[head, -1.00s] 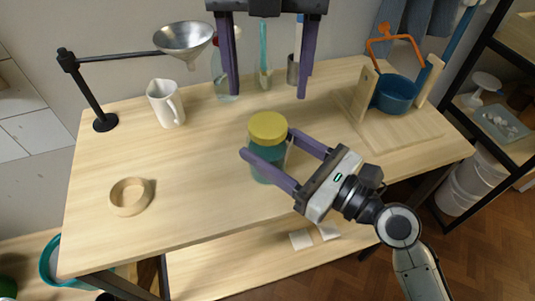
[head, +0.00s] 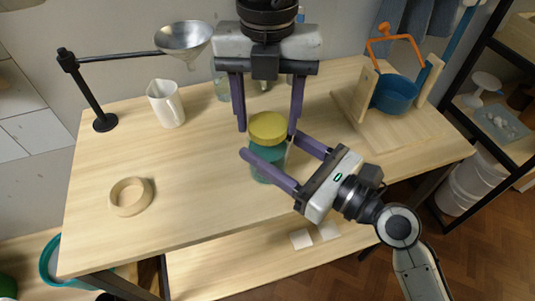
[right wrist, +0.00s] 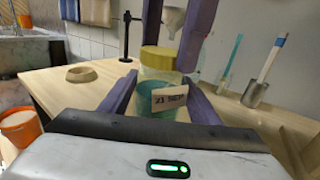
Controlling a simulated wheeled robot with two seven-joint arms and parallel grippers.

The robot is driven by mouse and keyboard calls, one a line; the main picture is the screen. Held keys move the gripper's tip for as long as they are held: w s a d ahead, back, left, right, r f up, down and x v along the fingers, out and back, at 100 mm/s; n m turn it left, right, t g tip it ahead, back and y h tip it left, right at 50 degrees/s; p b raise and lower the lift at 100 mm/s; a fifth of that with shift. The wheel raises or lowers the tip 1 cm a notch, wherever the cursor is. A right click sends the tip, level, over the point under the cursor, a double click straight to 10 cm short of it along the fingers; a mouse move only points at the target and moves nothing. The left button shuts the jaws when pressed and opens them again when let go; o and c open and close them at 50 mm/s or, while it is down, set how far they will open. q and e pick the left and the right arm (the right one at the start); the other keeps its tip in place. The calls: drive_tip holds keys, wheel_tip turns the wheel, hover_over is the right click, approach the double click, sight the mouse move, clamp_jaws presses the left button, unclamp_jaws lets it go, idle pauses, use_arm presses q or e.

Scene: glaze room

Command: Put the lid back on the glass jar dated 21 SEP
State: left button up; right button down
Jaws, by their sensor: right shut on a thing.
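The glass jar (head: 264,171) with blue-green contents stands upright near the table's front edge. Its tag (right wrist: 170,97) reads 21 SEP in the right wrist view. The yellow lid (head: 267,128) sits on the jar's mouth and looks level; I cannot tell how tightly it fits. My right gripper (head: 268,144) is shut on the jar, one finger on each side, below the lid. My left gripper (head: 267,132) points down from behind, open, with its fingers on either side of the lid.
A wooden ring (head: 131,196) lies at the left. A white pitcher (head: 166,103) and a funnel (head: 184,38) on a stand are behind it. A blue pot (head: 396,94) stands in a wooden frame at the right. The table's middle left is clear.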

use_arm(q)
drive_tip(key=c, duration=0.7)
drive_tip(key=m, duration=0.9)
drive_tip(key=shift+m, duration=0.4)
drive_tip(key=m, duration=0.6)
drive_tip(key=shift+m, duration=0.3)
drive_tip(key=m, duration=0.5)
drive_tip(key=o, duration=1.2)
drive_tip(key=shift+o, duration=0.2)
drive_tip(key=shift+r, duration=0.1)
wheel_tip(320, 180, up, 12)
